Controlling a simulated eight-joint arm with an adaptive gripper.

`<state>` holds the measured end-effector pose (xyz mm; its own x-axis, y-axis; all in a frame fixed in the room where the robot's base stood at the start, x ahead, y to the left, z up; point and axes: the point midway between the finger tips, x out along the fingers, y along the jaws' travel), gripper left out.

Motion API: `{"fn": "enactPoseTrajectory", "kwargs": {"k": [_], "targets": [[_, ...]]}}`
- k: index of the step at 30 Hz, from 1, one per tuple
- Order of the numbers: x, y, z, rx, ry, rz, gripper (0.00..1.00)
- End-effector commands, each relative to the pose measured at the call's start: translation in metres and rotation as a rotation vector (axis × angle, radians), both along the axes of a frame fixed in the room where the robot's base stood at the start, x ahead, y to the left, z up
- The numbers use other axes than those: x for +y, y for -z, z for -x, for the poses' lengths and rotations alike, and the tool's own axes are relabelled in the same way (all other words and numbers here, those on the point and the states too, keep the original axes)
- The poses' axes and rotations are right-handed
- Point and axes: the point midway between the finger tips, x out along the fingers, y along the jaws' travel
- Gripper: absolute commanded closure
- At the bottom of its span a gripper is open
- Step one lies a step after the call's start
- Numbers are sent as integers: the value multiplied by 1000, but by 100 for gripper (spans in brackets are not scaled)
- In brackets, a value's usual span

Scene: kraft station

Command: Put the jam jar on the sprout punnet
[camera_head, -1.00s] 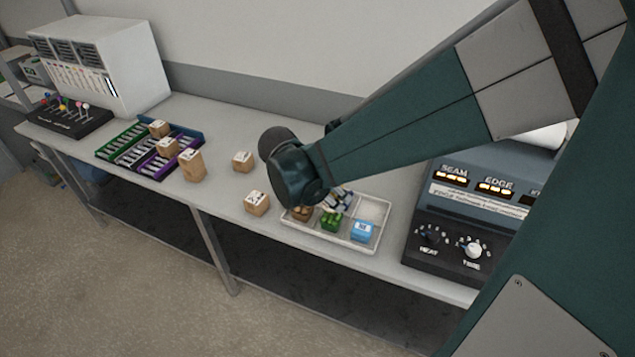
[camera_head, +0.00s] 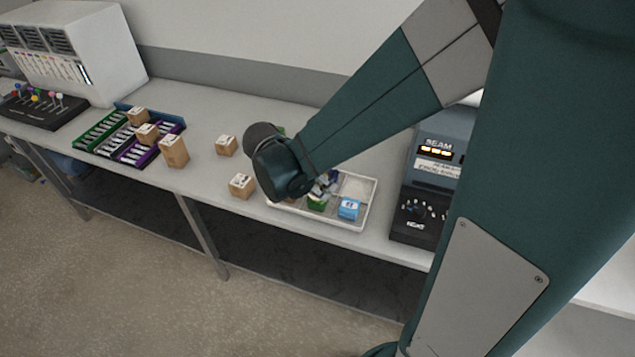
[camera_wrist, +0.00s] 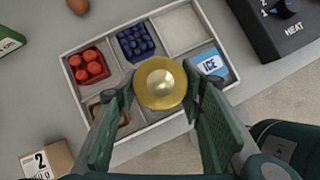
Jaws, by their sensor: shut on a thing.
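The jam jar (camera_wrist: 160,84) shows its round gold lid from above in the wrist view. My gripper (camera_wrist: 162,92) is shut on it, with a green finger on each side. The jar is over the front middle compartment of the white tray (camera_wrist: 148,131) and hides what lies below it there. In the head view a green thing, apparently the sprout punnet (camera_head: 316,203), is in the tray's front middle compartment. My arm covers much of the gripper in that view, and I cannot tell whether the jar touches the punnet.
The tray also holds a red tomato punnet (camera_wrist: 89,66), a blueberry punnet (camera_wrist: 136,42), a blue ice pack (camera_wrist: 211,62) and a brown item (camera_wrist: 108,114); one back compartment is empty. A sealing machine (camera_head: 428,185) stands right. Boxes (camera_head: 241,186) stand left.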

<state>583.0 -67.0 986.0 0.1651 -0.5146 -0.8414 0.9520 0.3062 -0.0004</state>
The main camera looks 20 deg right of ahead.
Motion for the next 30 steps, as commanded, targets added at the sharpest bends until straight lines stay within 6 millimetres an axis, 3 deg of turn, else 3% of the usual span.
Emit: {"fn": "enactPoseTrajectory", "kwargs": {"k": [3,4,7,20,30], "targets": [[0,3,0,0,0,0,80],[0,3,0,0,0,0,58],[0,2,0,0,0,0,47],[0,0,0,0,0,0,47],[12,-21,4,0,-2,0,47]]}}
